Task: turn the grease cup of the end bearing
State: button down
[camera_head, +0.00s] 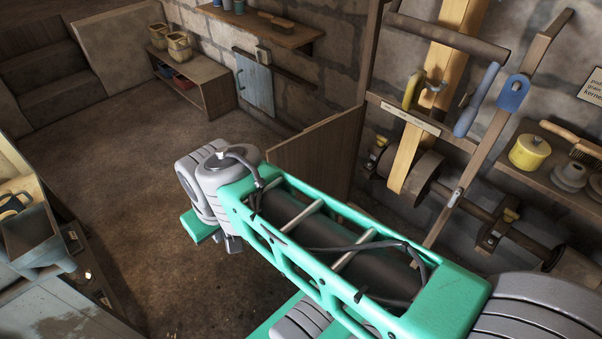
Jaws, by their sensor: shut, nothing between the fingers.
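A line shaft (472,208) runs along the right wall. A bearing (371,165) with a small yellow grease cup (380,142) stands at its far left end, by the wooden panel. A second bearing (489,240) with a yellow cup (510,215) stands farther right along the shaft. I cannot tell from this view alone which one is the end bearing. The cups are small and their turn position cannot be read. My green and grey arm crosses the foreground, below and left of the shaft. My gripper does not show.
A blue-handled lever (512,93) hangs above. A shelf (565,190) with a yellow tin (529,152) juts out at right. A wooden panel (318,150) stands behind my arm. The left floor (110,180) is open.

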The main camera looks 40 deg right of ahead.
aim_at(381, 140)
jog(key=u, duration=0.05)
jog(key=i, duration=2.4)
jog(key=z, duration=4)
